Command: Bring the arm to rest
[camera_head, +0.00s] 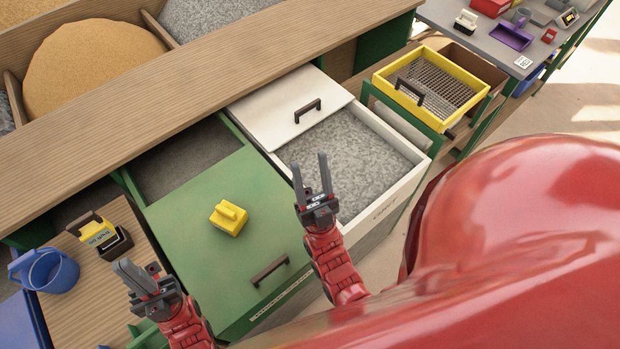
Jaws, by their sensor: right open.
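My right gripper (310,162) is open and empty, its two fingers apart and pointing up the picture. It appears over the white-walled bin (421,168) of grey granules. My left gripper (138,267) is at the lower left, over the wooden board (75,318) beside the green lid. Its fingers are seen at a steep angle, so I cannot tell how far apart they are. I see nothing held in it.
A yellow block (229,217) sits on the green lid (180,250), near its dark handle (269,270). A yellow sieve tray (430,52) stands at the upper right.

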